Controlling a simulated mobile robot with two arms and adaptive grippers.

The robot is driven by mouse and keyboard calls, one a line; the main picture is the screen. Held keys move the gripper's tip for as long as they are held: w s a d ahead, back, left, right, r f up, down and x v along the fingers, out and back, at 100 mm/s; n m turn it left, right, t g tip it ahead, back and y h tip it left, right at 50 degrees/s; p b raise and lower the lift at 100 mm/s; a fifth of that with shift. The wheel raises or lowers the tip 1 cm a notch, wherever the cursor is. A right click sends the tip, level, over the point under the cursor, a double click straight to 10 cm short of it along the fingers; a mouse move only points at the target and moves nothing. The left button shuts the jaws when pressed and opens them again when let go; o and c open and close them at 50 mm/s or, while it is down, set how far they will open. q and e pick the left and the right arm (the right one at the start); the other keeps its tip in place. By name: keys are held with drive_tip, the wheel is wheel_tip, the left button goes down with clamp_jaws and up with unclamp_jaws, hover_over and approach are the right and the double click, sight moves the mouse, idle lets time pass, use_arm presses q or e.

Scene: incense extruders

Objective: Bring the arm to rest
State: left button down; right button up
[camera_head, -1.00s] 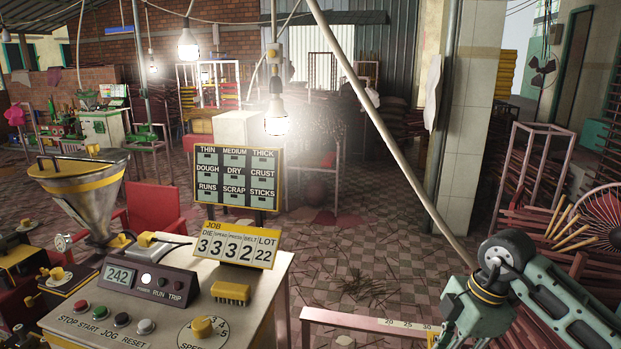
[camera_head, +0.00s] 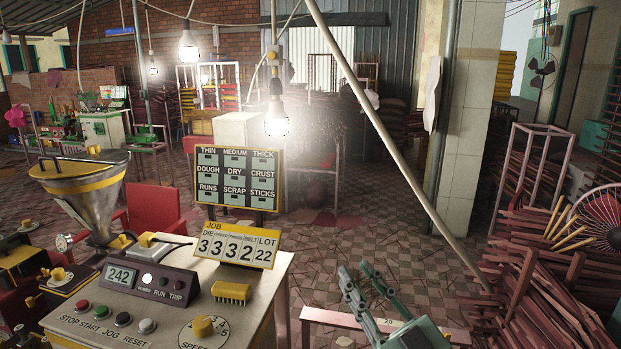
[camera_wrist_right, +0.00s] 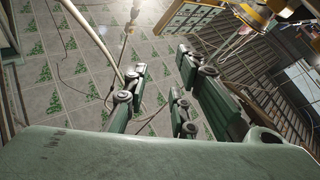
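My right gripper (camera_head: 357,274) shows at the lower middle of the head view, with its dark-tipped fingers pointing up and its green wrist entering from the bottom edge. In the right wrist view (camera_wrist_right: 158,72) its fingers stand apart with tiled floor visible between them. It is open and holds nothing. It is to the right of the control console (camera_head: 145,300), apart from it. My left gripper is in neither view.
The console carries a yellow job counter (camera_head: 236,246) and a yellow brush (camera_head: 231,291). A ruler-marked rail (camera_head: 330,316) is close to my right gripper. Reddish sticks (camera_head: 540,290) are heaped at right. Checkered floor (camera_head: 330,265) is open beyond.

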drive_tip(key=s+d+f+m+g+h, duration=0.2)
drive_tip(key=d+f+m+h, duration=0.35)
drive_tip(key=f, duration=0.45)
drive_tip(key=s+d+f+m+g+h, duration=0.3)
drive_tip(key=d+f+m+h, duration=0.1)
drive_tip(key=d+f+h, duration=0.4)
drive_tip(key=s+a+f+n+g+y, duration=0.1)
drive_tip(key=s+f+g, duration=0.4)
drive_tip(key=s+f, duration=0.45)
drive_tip(key=s+a+f+g+y, duration=0.1)
drive_tip(key=s+f+g, duration=0.55)
drive_tip(key=s, duration=0.65)
wheel_tip(320, 180, down, 29)
drive_tip(key=s, duration=0.3)
drive_tip(key=s+d+f+g, duration=0.1)
drive_tip(key=s+f, duration=0.6)
drive_tip(key=s, duration=0.1)
drive_tip(key=s+d+f+g, duration=0.1)
drive_tip(key=s+d+f, duration=0.1)
drive_tip(key=s+f, duration=0.5)
drive_tip(key=shift+s+d, duration=0.25)
drive_tip(key=shift+s, duration=0.15)
drive_tip(key=shift+n+h, duration=0.25)
